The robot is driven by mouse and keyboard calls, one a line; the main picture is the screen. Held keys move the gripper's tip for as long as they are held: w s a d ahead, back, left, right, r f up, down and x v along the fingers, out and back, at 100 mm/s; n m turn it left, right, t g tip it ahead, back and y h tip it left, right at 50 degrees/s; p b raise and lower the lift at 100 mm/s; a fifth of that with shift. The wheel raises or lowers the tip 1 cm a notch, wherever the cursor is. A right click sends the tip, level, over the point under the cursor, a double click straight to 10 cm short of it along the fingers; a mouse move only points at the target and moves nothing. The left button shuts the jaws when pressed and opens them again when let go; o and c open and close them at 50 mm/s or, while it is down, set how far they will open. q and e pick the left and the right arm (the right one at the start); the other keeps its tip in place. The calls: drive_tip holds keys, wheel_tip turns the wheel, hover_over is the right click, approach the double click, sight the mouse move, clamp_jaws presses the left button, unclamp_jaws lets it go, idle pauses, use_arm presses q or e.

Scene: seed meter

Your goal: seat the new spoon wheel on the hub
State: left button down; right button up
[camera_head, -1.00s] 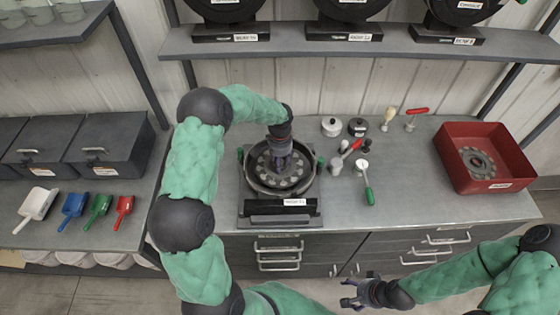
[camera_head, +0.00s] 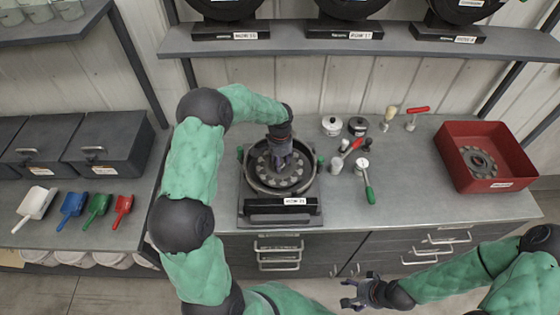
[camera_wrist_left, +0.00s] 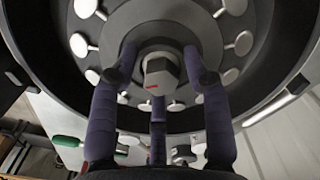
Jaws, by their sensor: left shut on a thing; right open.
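The spoon wheel (camera_head: 262,178), a grey disc ringed with pale spoons, lies within the round dark housing of the seed meter (camera_head: 250,186). Its spoons (camera_wrist_left: 84,8) also show in the left wrist view. My left gripper (camera_head: 280,162) points down over the wheel's middle and is shut on it, with its fingers either side of the centre in the wrist view (camera_wrist_left: 160,62). A pale block-like centre piece (camera_wrist_left: 160,76) shows between the fingers. I cannot tell how deep the wheel sits on the hub. My right gripper (camera_head: 360,291) is open and empty, in front of the bench.
A red bin (camera_head: 513,170) at the right holds another toothed wheel (camera_head: 482,162). Right of the meter lie a red-handled tool (camera_head: 350,149), a green-handled tool (camera_head: 368,190) and small pots (camera_head: 332,126). Several scoops (camera_head: 72,206) lie left. The bench front between tools and bin is clear.

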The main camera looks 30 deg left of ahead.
use_arm(q)
drive_tip(key=c, duration=0.5)
unclamp_jaws()
drive_tip(key=c, duration=0.3)
drive_tip(key=shift+c, duration=0.4)
drive_tip(key=shift+c, duration=1)
drive_tip(key=shift+o, duration=1.2)
drive_tip(key=shift+r+p, duration=2.6)
drive_tip(key=shift+r, duration=2.2)
